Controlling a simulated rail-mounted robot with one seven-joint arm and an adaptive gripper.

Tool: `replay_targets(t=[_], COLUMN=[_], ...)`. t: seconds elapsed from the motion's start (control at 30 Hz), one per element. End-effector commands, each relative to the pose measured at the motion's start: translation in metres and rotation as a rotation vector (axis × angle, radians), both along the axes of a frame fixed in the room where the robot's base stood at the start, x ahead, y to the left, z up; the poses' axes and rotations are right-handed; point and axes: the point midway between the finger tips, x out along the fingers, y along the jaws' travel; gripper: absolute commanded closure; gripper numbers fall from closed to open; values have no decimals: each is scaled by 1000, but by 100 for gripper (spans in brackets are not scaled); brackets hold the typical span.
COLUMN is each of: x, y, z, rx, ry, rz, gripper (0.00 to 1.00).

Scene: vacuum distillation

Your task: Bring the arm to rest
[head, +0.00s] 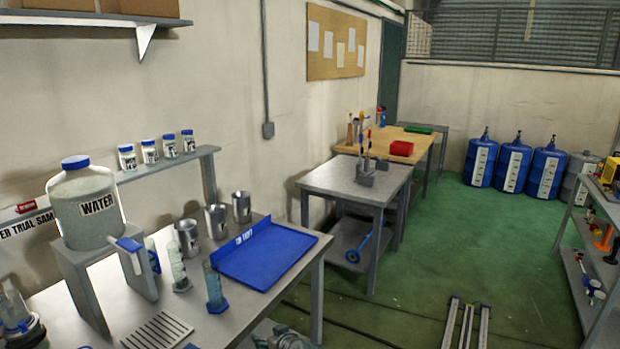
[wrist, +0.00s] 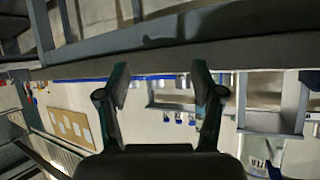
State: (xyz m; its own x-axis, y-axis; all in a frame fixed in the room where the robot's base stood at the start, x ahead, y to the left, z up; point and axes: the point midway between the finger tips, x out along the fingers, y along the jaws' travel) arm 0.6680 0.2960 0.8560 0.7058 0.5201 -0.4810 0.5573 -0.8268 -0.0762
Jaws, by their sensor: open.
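My gripper (wrist: 160,82) shows in the wrist view with its two dark fingers spread apart. Nothing is between the fingertips. The wrist view appears upside down, with the wall and the pinboard (wrist: 72,124) beyond the fingers. In the head view my arm and gripper are not visible, so the full arm pose cannot be told.
A metal workbench (head: 140,308) at left carries a WATER container (head: 92,210), several metal beakers, glass cylinders and a blue tray (head: 264,252). A grey table (head: 345,180) stands behind. Blue drums (head: 514,167) line the back wall. A shelf (head: 598,235) stands at right. Green floor between is mostly clear.

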Motion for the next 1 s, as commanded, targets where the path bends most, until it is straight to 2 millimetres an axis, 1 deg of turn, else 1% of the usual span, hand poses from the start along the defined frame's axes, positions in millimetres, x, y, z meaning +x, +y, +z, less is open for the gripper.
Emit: replay_targets(t=[0.03, 0.07, 0.1, 0.17, 0.2, 0.27, 0.3, 0.37, 0.4, 0.5, 0.6, 0.67, 0.87, 0.97, 1.0], x=[-5, -10, -16, -28, -37, -52, -63, -79, -89, -115, -142, -158, -198, -222, -233], y=[-29, -44, -64, -95, -116, -147, -166, -192, -209, -246, -279, -298, -297, -297, -297], z=[-26, -39, -57, -82, -97, -117, -129, -143, -151, -166, -177, -182, -223, -245, -254], rx=[-37, -58, -86, -127, -152, -190, -214, -247, -267, -311, -354, -379, -409, -424, -430], ry=[90, 143, 214, 323, 394, 497, 561, 650, 705, 829, 943, 1009, 1103, 1155, 1177], rz=[-21, -32, -52, -88, -117, -163, -196, -245, -280, -361, -447, -498, -484, -474, -470], gripper=[33, 33, 33, 33, 33, 33, 33, 33, 33, 33, 33, 33, 33, 33, 33])
